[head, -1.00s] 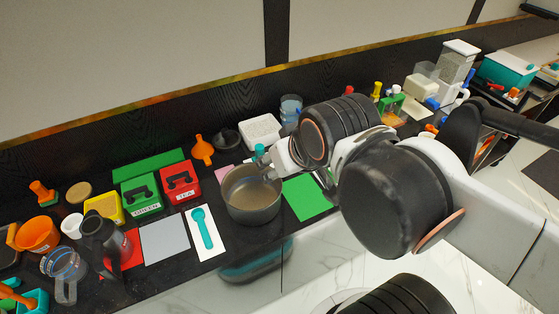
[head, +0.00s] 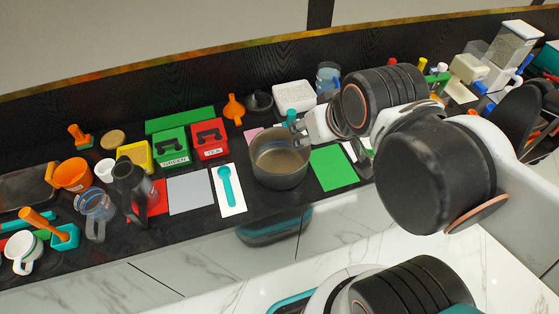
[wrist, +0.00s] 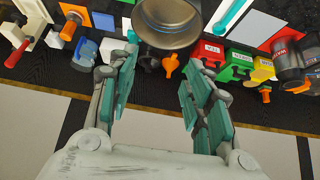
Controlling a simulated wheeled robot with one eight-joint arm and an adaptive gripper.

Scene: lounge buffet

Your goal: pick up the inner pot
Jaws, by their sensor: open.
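The inner pot (head: 280,172) is a round, open, brownish-grey metal pot standing on the black counter in the middle of the head view. It looks empty inside. It also shows at the top middle of the wrist view (wrist: 168,38), cut off by the frame edge. My gripper (head: 293,128) is at the pot's back right rim in the head view. In the wrist view my gripper (wrist: 160,60) has its two teal-padded fingers spread wide apart, with nothing between them, and the pot lies just beyond the fingertips. Whether a finger touches the rim cannot be told.
Left of the pot lie a teal spoon (head: 228,186) on a white card, a grey mat (head: 190,191) and a red TEA box (head: 210,140). A green mat (head: 333,168) lies to its right. An orange funnel (head: 234,109) and a white container (head: 294,96) stand behind.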

